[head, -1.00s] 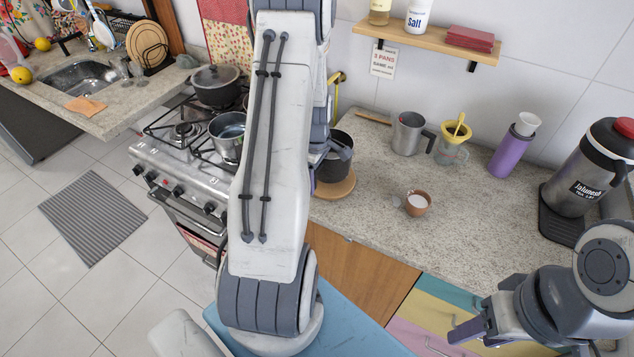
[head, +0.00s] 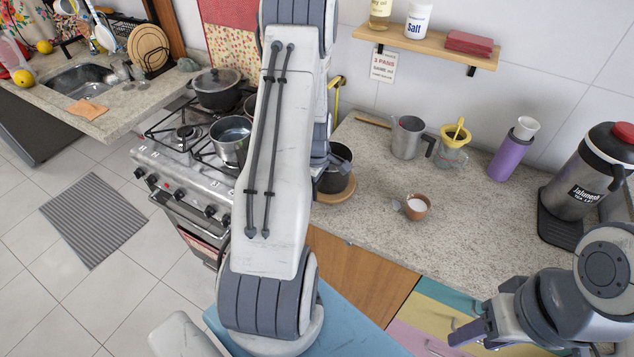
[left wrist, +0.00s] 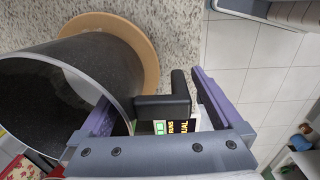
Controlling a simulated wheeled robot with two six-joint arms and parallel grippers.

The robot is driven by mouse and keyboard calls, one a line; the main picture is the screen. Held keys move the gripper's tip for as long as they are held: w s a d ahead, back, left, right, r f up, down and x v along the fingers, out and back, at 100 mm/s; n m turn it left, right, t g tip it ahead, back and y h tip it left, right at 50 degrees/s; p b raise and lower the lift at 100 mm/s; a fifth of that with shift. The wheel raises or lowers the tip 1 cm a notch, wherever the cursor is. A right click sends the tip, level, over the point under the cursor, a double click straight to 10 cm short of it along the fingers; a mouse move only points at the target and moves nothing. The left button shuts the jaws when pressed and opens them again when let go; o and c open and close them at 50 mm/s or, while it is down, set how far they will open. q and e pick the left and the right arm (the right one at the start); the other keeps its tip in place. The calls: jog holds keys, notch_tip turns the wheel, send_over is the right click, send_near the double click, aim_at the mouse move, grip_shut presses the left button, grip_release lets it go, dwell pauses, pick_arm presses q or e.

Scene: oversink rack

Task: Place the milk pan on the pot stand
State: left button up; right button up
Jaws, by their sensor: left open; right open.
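The milk pan (head: 336,174), dark with a pale rim, stands upright on the round wooden pot stand (head: 346,193) at the counter's left end. In the left wrist view the pan (left wrist: 112,60) fills the left side, with the wooden stand (left wrist: 150,62) under its base. Its black handle (left wrist: 165,107) lies between the two purple fingers of my left gripper (left wrist: 150,95), which is open. In the head view my left arm hides part of the pan and most of that gripper. My right gripper (head: 474,334) is open and empty at the lower right, in front of the drawers.
A stove (head: 180,160) left of my arm carries a steel pan (head: 231,138) and a lidded pot (head: 217,88). On the counter are a metal jug (head: 407,138), a small brown bowl (head: 416,207), a purple bottle (head: 510,153) and a large flask (head: 590,175).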

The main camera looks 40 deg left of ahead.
pick_arm(q)
jog(key=shift+r, duration=0.4)
jog(key=r+b, duration=0.2)
jog(key=r, duration=0.9)
jog(key=shift+s+r+b, duration=0.2)
jog(key=shift+b, duration=0.1)
jog(key=s+d+r+m, duration=0.1)
jog(key=d+r+m, duration=0.2)
jog(key=d+m, duration=0.65)
jog(key=s+d+r+m, duration=0.25)
jog(key=d+m, duration=0.25)
jog(key=d, duration=1)
jog(key=s+d+r+m+h, duration=0.1)
jog(key=s+d+r+m, duration=0.1)
jog(key=s+d+m, duration=0.8)
jog(key=s+m, duration=0.3)
jog(key=s, duration=0.1)
jog(key=shift+s+d+m, duration=0.3)
jog(key=shift+d+m, duration=0.05)
jog(key=shift+d, duration=0.05)
